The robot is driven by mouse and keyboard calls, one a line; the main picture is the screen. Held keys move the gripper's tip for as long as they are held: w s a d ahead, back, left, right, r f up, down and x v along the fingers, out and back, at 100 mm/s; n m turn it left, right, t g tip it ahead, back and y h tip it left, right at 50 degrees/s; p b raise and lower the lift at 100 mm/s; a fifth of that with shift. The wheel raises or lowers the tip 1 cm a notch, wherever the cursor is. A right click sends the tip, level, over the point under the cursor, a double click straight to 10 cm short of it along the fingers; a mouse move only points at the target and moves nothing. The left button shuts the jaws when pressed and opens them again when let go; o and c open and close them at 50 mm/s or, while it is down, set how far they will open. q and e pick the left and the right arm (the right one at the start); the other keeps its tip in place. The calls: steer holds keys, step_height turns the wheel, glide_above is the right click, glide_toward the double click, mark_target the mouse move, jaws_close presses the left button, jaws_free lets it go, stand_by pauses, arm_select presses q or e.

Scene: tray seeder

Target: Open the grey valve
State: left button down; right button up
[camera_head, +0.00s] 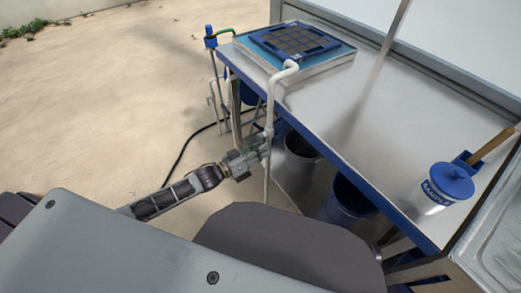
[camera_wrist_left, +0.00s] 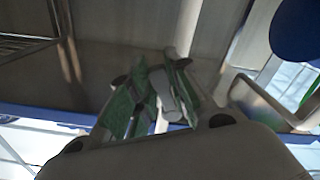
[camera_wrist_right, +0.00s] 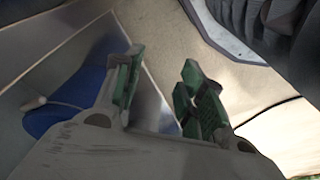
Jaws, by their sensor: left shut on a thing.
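A grey pipe (camera_head: 267,180) stands at the near left corner of the metal bench and bends over at its top. The grey valve (camera_head: 268,134) sits on this pipe, partly hidden by my left gripper (camera_head: 256,151). My left gripper comes from the left and is shut on the valve's grey handle. In the left wrist view the handle (camera_wrist_left: 163,88) lies between the green-padded fingers (camera_wrist_left: 152,100). Which way the handle is turned cannot be told. My right gripper (camera_wrist_right: 156,92) shows only in its own wrist view, with its fingers apart and nothing between them.
The bench (camera_head: 350,125) holds a blue seed tray (camera_head: 290,41) at the back and a blue-lidded pot (camera_head: 447,184) on the right. Dark buckets (camera_head: 347,200) stand under it. A blue-topped post (camera_head: 211,38) with hoses stands left. Open sandy floor (camera_head: 100,100) lies further left.

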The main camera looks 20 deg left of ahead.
arm_select(q)
steer(key=shift+a, duration=0.1)
arm_select(e)
steer(key=shift+r, duration=0.1)
arm_select(q)
steer(key=m+p, duration=0.2)
steer(key=shift+w+a+f+m, duration=0.1)
steer(key=shift+w+a+m, duration=0.3)
steer(key=shift+w+a+f+m+p, duration=0.1)
steer(key=shift+w+a+m+p, duration=0.2)
steer(key=shift+m, duration=0.35)
steer(key=shift+w+a+m+p, duration=0.15)
steer(key=shift+m+p, duration=0.2)
steer(key=shift+m, duration=0.3)
arm_select(e)
step_height(320, 180, down, 9)
steer(key=d, duration=0.2)
steer(key=shift+s, duration=0.35)
arm_select(q)
steer(key=shift+s, duration=0.1)
steer(key=c, duration=1.3)
jaws_free()
steer(key=shift+c, duration=0.2)
steer(key=shift+s, duration=0.1)
steer(key=v, duration=1.2)
